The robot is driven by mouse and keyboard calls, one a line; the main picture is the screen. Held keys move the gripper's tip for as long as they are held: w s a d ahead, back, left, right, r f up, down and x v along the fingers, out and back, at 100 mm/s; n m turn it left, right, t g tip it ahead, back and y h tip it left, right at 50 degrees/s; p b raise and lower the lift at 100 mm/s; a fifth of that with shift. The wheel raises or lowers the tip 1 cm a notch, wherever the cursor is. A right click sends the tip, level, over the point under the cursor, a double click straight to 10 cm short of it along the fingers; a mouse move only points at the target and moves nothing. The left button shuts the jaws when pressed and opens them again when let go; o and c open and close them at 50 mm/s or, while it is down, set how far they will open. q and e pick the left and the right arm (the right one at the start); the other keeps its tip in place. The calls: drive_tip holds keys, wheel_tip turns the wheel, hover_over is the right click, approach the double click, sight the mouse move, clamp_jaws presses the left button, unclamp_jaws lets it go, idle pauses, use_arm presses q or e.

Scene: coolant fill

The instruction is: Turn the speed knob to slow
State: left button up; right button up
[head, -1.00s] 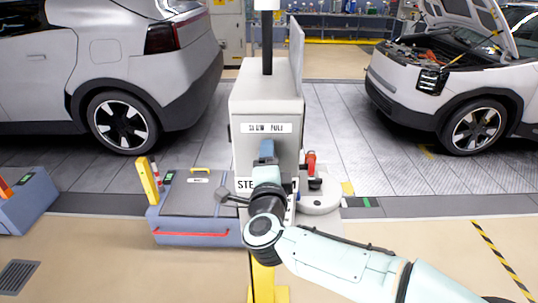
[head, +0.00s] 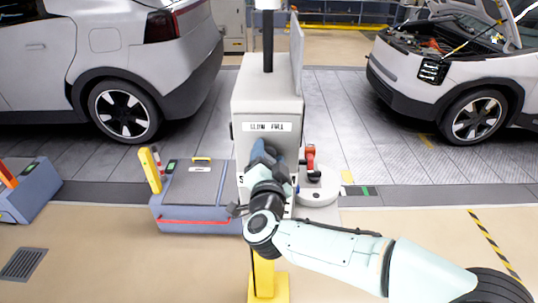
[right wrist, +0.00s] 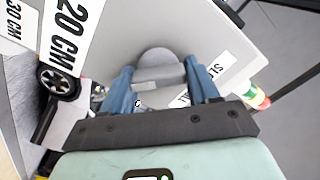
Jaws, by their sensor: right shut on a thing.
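The speed knob (right wrist: 158,60) is a grey, round-topped knob on the pale face of the control post (head: 267,92). My right gripper (right wrist: 159,78) has its blue fingers on either side of the knob and is shut on it. In the head view, my right gripper (head: 266,153) is at the post's front, just below the white label (head: 267,127) reading SLOW and FULL. There the fingers and hand hide the knob. The knob's pointing direction cannot be made out. My left gripper is not in view.
A red-handled device (head: 311,160) on a white round base (head: 317,186) stands close right of the post. A blue-grey box (head: 195,187) with a yellow post is at left. Two cars (head: 120,65) (head: 460,85) stand behind.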

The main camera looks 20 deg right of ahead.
idle(0.4)
drive_tip(key=o, duration=1)
drive_tip(key=shift+c, duration=0.2)
use_arm(q)
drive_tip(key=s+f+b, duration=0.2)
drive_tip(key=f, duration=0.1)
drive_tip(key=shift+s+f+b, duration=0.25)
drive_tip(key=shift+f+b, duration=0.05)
drive_tip(key=shift+b, duration=0.1)
use_arm(e)
drive_tip(key=v, duration=1.3)
drive_tip(key=shift+s, duration=0.25)
